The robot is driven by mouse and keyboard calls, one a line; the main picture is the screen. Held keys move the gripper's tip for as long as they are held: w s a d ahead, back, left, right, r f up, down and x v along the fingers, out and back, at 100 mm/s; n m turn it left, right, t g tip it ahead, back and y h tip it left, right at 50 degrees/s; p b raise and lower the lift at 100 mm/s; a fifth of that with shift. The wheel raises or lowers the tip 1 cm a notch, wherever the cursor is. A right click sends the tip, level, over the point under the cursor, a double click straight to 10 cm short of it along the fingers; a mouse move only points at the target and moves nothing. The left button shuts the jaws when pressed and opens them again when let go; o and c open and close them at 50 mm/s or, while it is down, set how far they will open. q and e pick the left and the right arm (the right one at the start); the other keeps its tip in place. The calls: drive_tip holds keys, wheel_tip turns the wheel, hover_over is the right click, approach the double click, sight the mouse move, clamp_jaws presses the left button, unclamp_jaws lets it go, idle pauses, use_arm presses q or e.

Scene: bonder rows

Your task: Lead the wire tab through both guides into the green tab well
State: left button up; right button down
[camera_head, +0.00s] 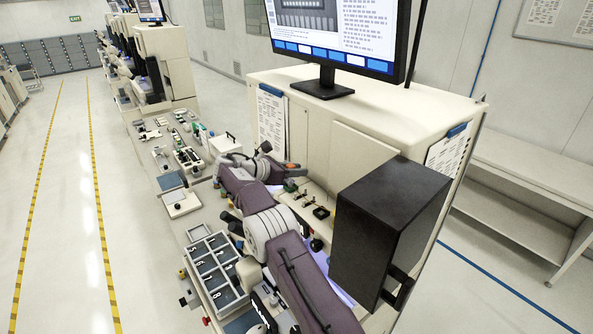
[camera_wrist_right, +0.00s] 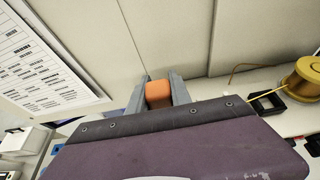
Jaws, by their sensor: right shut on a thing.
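The orange wire tab (camera_wrist_right: 158,94) is between the two grey fingers of my right gripper (camera_wrist_right: 158,92), which is shut on it. In the head view the right gripper (camera_head: 286,165) is at the far end of my purple arm, with a small orange spot of the tab (camera_head: 293,165) showing. It is close to the cream machine front. A small green part (camera_head: 290,185), possibly the tab well, is just below. The guides cannot be made out clearly. A gold spool (camera_wrist_right: 304,76) with yellow wire is at the right of the wrist view. My left gripper is not in view.
A large black box (camera_head: 388,225) stands right of the arm. A grey compartment tray (camera_head: 216,268) is at the lower left. A black square frame (camera_wrist_right: 291,106) lies near the spool. A printed card (camera_wrist_right: 40,65) hangs left of the gripper. The floor aisle is clear.

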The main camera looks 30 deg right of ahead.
drive_tip(key=shift+f, duration=0.2)
drive_tip(key=shift+f, duration=0.35)
drive_tip(key=c, duration=1.1)
unclamp_jaws()
drive_tip(key=shift+a, duration=0.1)
drive_tip(key=b+v, duration=0.1)
drive_tip(key=v, duration=0.1)
drive_tip(key=shift+a+b, duration=0.3)
drive_tip(key=shift+b, duration=0.05)
drive_tip(key=v, duration=0.6)
drive_tip(key=shift+r+p, duration=0.2)
drive_tip(key=shift+p, duration=0.15)
